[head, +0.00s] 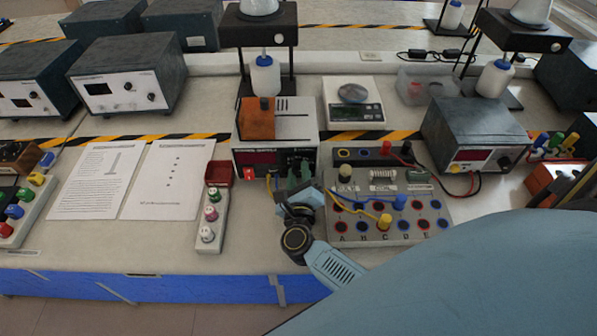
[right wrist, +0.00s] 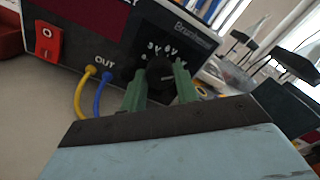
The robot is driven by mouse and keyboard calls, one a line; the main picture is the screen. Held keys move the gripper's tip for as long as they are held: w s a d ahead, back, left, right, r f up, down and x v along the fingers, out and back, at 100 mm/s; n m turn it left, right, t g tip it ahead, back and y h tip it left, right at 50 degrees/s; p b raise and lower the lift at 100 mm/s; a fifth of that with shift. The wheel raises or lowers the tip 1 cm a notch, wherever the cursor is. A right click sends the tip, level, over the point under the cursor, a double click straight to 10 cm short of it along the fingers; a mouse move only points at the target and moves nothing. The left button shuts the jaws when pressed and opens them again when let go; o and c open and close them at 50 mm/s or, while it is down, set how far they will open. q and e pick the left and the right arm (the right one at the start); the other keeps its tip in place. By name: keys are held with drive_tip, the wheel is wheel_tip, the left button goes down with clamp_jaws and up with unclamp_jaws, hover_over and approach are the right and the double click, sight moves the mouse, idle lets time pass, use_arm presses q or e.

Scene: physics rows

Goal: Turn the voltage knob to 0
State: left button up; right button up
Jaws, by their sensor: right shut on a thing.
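The power supply (head: 262,137) stands at the middle of the bench, with an orange block on its top. Its front also shows in the right wrist view, with a red switch (right wrist: 47,42) at the left. The black voltage knob (right wrist: 160,73) sits below printed voltage marks, with a light pointer line on its face. My right gripper (right wrist: 160,85) has its two green fingers shut on either side of this knob. In the head view my right gripper (head: 299,185) reaches the lower right of the power supply front. My left gripper is not in view.
A circuit board (head: 385,232) with wires and sockets lies right of my right gripper. A strip with several knobs (head: 208,225) and paper sheets (head: 167,180) lie to the left. Yellow and blue leads (right wrist: 86,98) hang from the supply's output.

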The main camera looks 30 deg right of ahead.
drive_tip(key=shift+n, duration=0.3)
drive_tip(key=o, duration=1)
drive_tip(key=shift+c, duration=0.2)
drive_tip(key=shift+s, duration=0.1)
drive_tip(key=v, duration=1.3)
drive_tip(key=shift+s+b, duration=0.15)
drive_tip(key=shift+b, duration=0.25)
